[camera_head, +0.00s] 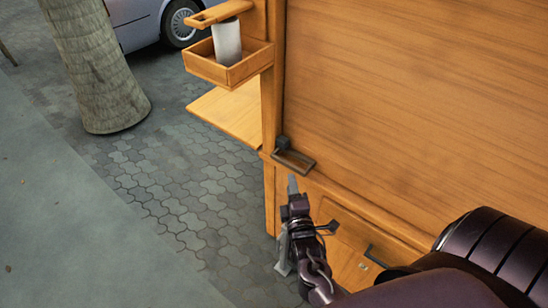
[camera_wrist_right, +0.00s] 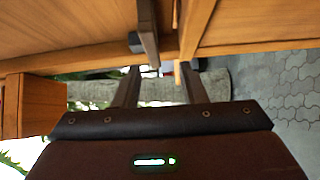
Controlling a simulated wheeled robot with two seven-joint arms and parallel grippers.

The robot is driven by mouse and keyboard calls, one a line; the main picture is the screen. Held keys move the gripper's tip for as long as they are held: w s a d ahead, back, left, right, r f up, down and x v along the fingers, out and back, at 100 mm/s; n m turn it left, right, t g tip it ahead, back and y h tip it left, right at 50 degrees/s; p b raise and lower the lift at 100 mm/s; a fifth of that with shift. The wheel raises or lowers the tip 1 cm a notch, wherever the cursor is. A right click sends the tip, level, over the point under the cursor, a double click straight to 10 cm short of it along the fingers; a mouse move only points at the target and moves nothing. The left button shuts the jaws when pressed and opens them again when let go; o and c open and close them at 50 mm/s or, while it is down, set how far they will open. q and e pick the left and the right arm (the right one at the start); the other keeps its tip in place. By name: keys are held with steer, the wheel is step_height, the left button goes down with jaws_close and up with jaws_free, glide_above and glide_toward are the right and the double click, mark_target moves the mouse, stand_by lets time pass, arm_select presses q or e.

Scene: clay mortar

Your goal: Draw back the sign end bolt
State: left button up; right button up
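A dark metal bolt (camera_head: 296,162) sits at the lower left corner of the big wooden panel (camera_head: 420,90), with a small dark block (camera_head: 282,142) at its upper end. In the right wrist view the dark bar of the bolt (camera_wrist_right: 149,28) hangs just beyond my fingertips, roughly in line with the gap between them. My right gripper (camera_head: 292,186) is just below the bolt in the head view. In the wrist view its two fingers (camera_wrist_right: 160,72) are apart with nothing clearly held between them. My left gripper is not in view.
A wooden tray (camera_head: 228,75) with a pale cylinder (camera_head: 227,40) juts from the stand's left side, above a wooden shelf (camera_head: 232,112). A dark handle (camera_head: 380,258) is on the lower front. A tree trunk (camera_head: 95,65) and a car (camera_head: 140,20) stand behind. The paving at left is clear.

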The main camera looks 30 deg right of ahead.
mark_target(289, 167)
steer(key=x, duration=0.4)
steer(key=r+p+x, duration=0.1)
steer(key=x, duration=0.1)
steer(key=shift+w+d, duration=0.25)
steer(key=shift+w, duration=0.05)
steer(key=shift+w+d, duration=0.25)
steer(key=shift+w, duration=0.3)
jaws_close()
